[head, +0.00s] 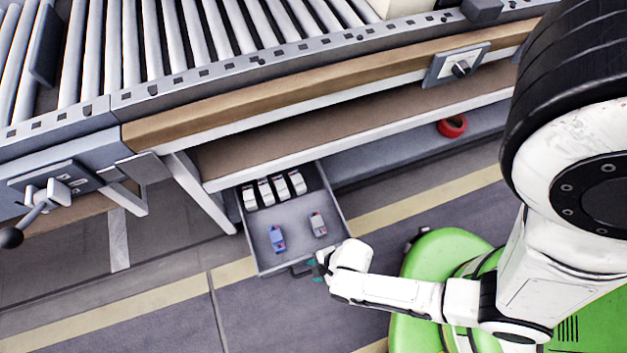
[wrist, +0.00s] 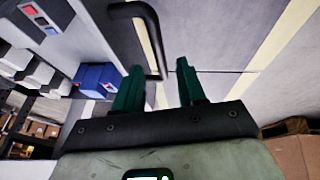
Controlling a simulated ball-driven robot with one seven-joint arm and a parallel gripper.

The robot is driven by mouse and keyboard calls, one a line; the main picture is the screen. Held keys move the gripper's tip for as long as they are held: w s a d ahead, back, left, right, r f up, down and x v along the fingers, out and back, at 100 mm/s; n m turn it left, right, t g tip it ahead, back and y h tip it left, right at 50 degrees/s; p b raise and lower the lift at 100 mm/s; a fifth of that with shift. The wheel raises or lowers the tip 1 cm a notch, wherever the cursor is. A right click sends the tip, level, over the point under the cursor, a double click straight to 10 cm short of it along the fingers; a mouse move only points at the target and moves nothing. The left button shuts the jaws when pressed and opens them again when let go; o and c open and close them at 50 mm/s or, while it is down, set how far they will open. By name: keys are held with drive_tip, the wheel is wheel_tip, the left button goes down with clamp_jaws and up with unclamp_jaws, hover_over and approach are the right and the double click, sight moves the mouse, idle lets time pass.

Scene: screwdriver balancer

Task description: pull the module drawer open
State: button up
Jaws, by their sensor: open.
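The module drawer (head: 262,232) stands pulled out from under the workbench, its inside in view. Its dark handle (head: 301,270) is on the front edge; the wrist view shows it as a bent black bar (wrist: 149,32). My gripper (head: 316,267) is at the drawer front, beside the handle's right end. In the wrist view my gripper's green fingers (wrist: 158,70) are apart, and the bar's lower end shows in the gap between them. I cannot tell whether they touch it. A blue module (head: 277,239) and a grey-white module (head: 318,225) lie in the drawer, with several white modules (head: 274,190) at the back.
A roller conveyor (head: 190,40) runs above the bench. A red ring (head: 452,126) lies on the lower shelf. A lever with a black knob (head: 35,212) sticks out at the left. The floor (head: 180,325) in front of the drawer is clear.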

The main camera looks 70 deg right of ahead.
drive_tip(key=p+v, duration=0.2)
drive_tip(key=v, duration=0.6)
drive_tip(key=shift+r, duration=0.1)
drive_tip(key=w+d+r+m+g, duration=0.1)
drive_tip(key=w+d+r+m, duration=0.25)
drive_tip(key=r, duration=0.45)
drive_tip(key=w+d+r+m+g, duration=0.1)
drive_tip(key=w+d+r+m, duration=0.1)
drive_tip(key=w+r, duration=0.4)
wheel_tip(320, 180, up, 25)
drive_tip(key=s+d+m+g+h+p, duration=0.1)
drive_tip(key=s+m+p, duration=0.1)
drive_tip(key=p, duration=1.3)
drive_tip(key=shift+s+d+f+m+g+p, duration=0.3)
drive_tip(key=shift+d+m+g, duration=0.1)
drive_tip(key=shift+m, duration=0.15)
